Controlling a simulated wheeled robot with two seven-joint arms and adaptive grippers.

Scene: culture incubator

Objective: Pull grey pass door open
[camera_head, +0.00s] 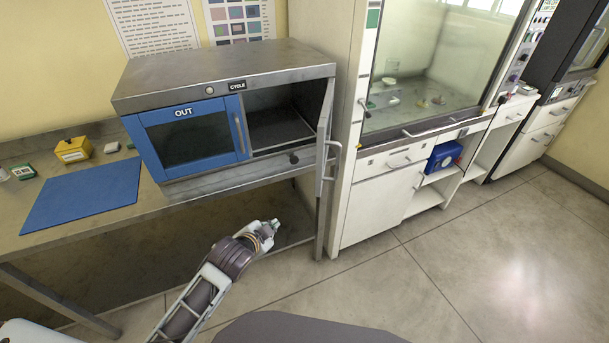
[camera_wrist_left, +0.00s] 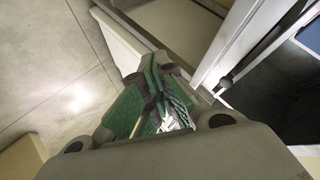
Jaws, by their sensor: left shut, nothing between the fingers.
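The grey pass door (camera_head: 325,128) stands swung out from the right side of the grey metal pass box (camera_head: 220,68), seen nearly edge-on. Its bar handle (camera_head: 335,158) is on the outer face. The box's right compartment (camera_head: 278,118) is exposed and looks empty. The blue OUT door (camera_head: 188,138) beside it is closed. My left gripper (camera_head: 268,227) is below and in front of the box, left of the grey door and apart from its handle. In the left wrist view its green-padded fingers (camera_wrist_left: 158,68) are together and hold nothing. My right gripper is out of view.
A blue mat (camera_head: 82,194) and a yellow box (camera_head: 73,149) lie on the bench at left. A fume hood (camera_head: 430,60) over white cabinets (camera_head: 372,208) stands close right of the door. The floor (camera_head: 430,275) in front is clear.

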